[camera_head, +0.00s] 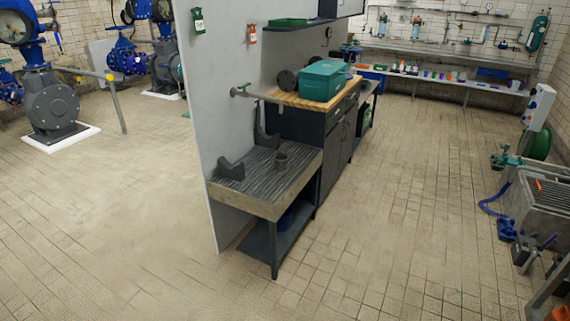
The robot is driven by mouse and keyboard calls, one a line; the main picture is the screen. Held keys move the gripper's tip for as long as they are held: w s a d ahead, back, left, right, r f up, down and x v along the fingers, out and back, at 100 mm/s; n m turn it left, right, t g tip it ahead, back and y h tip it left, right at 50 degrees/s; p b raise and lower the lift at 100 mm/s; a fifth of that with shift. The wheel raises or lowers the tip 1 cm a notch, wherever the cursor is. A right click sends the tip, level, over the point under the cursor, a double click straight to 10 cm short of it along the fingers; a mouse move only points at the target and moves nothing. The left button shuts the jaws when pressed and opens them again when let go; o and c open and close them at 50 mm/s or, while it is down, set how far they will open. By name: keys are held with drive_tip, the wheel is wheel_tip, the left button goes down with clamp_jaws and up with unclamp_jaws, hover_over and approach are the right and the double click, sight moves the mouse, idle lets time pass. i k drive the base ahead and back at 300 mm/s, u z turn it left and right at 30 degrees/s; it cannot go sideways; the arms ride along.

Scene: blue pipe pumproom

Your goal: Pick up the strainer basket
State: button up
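A small dark grey cylindrical piece (282,162) stands upright on the ribbed grey top of a low bench (262,206) near the middle of the view. It may be the strainer basket, but it is too small to tell for sure. Two dark curved supports stand on the same bench, one at the left front (230,169) and one farther back (265,138). My gripper is not in view.
A white partition (209,90) runs along the bench's left side. Behind the bench is a dark cabinet with a wooden top and a teal toolbox (323,81). Blue pumps (50,105) stand at left, a grey tank (540,203) at right. The tiled floor in front is clear.

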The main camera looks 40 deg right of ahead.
sight(280, 159)
drive_tip(key=i, duration=0.85)
drive_tip(key=u, duration=0.05)
